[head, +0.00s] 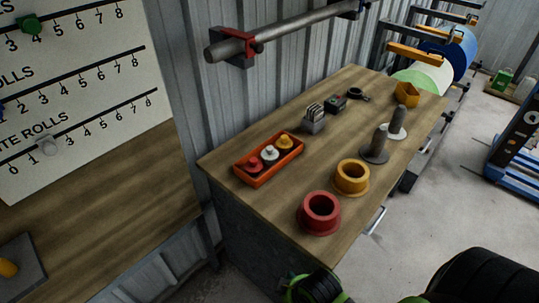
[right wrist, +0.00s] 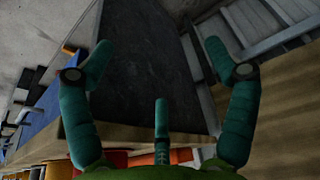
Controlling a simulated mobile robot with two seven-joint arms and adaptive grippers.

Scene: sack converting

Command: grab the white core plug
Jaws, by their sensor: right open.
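The white core plug (head: 269,154) stands in an orange tray (head: 260,180) on the wooden workbench in the head view. It sits between a red plug (head: 254,164) and a yellow plug (head: 285,142). My right gripper (right wrist: 158,60) has its teal fingers spread apart, with nothing between them. I cannot make out the white plug in the right wrist view. Black and green parts of mine show at the bottom of the head view, apart from the tray. My left gripper is not identifiable in either view.
A red flanged ring (head: 319,226) and a yellow one (head: 352,190) stand near the bench's front edge. Grey posts (head: 379,143) stand behind them. A small grey rack (head: 313,124) is beyond the tray. The wooden bench top (head: 290,190) is bare between tray and rings.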

